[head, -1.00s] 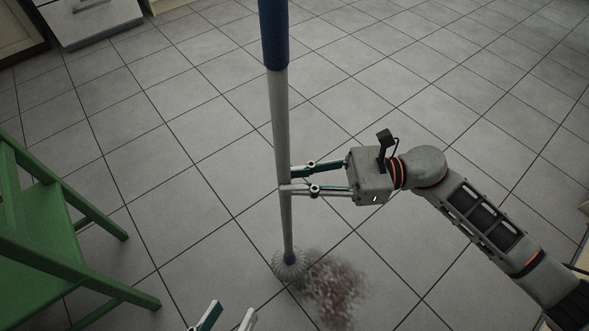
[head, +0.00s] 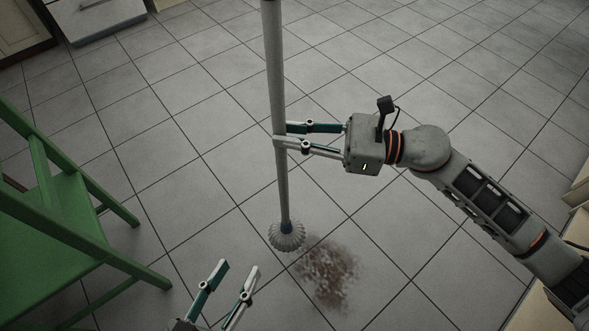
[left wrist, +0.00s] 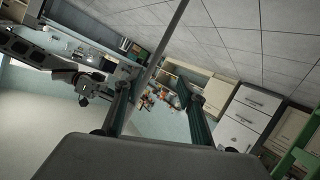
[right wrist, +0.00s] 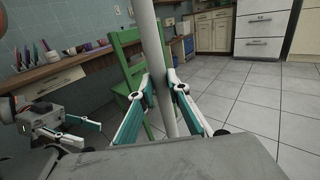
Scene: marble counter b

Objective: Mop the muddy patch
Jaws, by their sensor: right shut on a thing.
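The mop (head: 276,90) has a long grey pole and a round grey-white head (head: 287,236) at its lower end, near the floor. The muddy patch (head: 328,273) is a brown smear on the tiles, just right of and below the mop head. My right gripper (head: 281,135) is shut on the mop's pole, which also stands between its fingers in the right wrist view (right wrist: 159,60). My left gripper (head: 238,268) is open and empty, left of the patch in the head view. It also shows in the right wrist view (right wrist: 90,133). The pole's top is cut off in the head view.
A green chair (head: 70,235) stands at the left. White drawers (head: 105,15) are at the back left, and cabinets (head: 580,190) line the right edge. The tiled floor between them is clear.

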